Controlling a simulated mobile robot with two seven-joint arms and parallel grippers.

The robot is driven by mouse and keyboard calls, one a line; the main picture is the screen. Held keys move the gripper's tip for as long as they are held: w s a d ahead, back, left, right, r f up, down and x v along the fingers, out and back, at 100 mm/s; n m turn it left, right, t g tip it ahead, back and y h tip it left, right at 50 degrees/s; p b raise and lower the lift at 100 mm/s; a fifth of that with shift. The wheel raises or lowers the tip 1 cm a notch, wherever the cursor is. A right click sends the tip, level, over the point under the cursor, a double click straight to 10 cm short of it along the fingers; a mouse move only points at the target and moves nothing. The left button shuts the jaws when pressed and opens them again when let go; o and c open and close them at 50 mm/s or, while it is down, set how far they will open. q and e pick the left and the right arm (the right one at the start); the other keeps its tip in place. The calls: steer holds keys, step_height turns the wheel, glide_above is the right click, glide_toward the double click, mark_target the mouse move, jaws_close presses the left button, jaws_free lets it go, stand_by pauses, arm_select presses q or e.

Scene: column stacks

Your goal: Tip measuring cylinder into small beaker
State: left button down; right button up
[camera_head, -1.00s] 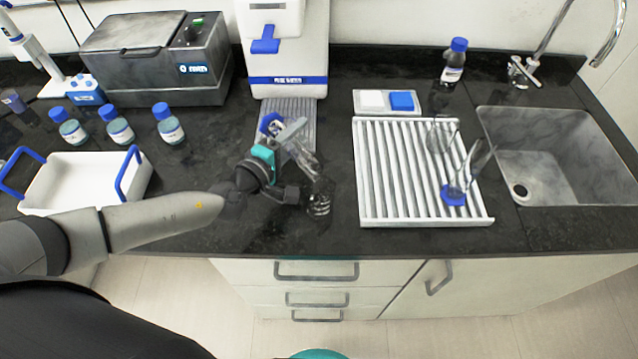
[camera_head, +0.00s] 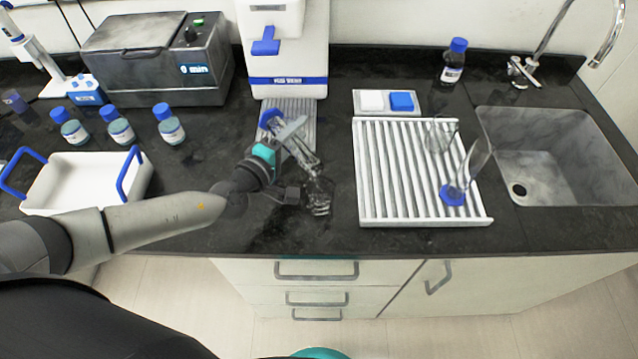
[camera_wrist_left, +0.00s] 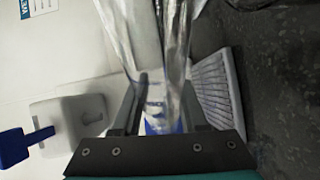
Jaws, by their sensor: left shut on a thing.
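My left gripper (camera_head: 291,132) is shut on a clear measuring cylinder (camera_head: 302,150) with a blue base. The cylinder is tilted, its base at the upper left and its mouth end down to the right. In the left wrist view, the clear cylinder (camera_wrist_left: 150,45) runs between my fingers (camera_wrist_left: 158,105), its blue base partly hidden behind them. A small clear glass beaker (camera_head: 319,199) stands on the dark counter under the cylinder's mouth end. The two overlap in the head view, so I cannot tell whether they touch. I cannot make out any liquid. My right gripper is not in view.
A white draining rack (camera_head: 385,190) to the right holds another glass beaker (camera_head: 439,135) and a second blue-based cylinder (camera_head: 470,172). A white dispenser (camera_head: 287,60) stands behind my gripper. The sink (camera_head: 545,150) is far right. A white tray (camera_head: 75,180) and several bottles are left.

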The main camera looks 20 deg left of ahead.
arm_select(q)
steer(key=shift+r+m+t+p, duration=0.3)
steer(key=shift+r+m, duration=0.1)
steer(key=shift+r, duration=0.1)
steer(key=shift+r+m, duration=0.25)
steer(key=shift+m, duration=0.05)
